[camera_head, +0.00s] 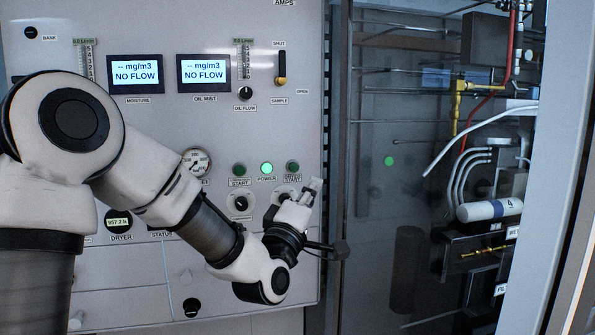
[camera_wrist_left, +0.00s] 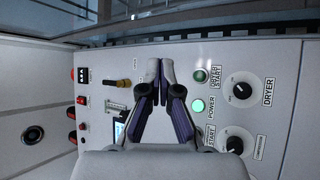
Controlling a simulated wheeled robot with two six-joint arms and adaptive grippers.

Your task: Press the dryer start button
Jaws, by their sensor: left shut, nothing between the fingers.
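The dryer start button (camera_head: 293,167) is a dark green round button above its label on the grey panel, right of the lit power light (camera_head: 266,168). It shows in the left wrist view as a green button (camera_wrist_left: 200,75) just right of my fingers. My left gripper (camera_head: 315,186) is shut and empty, its tips just below and right of the button near the panel's right edge. It also shows in the left wrist view (camera_wrist_left: 160,66). I cannot tell whether the tips touch the panel. The button looks uncovered. My right gripper is not in view.
Another green start button (camera_head: 239,170) sits left of the power light. A dryer knob (camera_wrist_left: 240,90) lies beside the button in the wrist view. Two NO FLOW displays (camera_head: 136,73) are higher up. Right of the panel is an open bay with hoses and a white cylinder (camera_head: 490,210).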

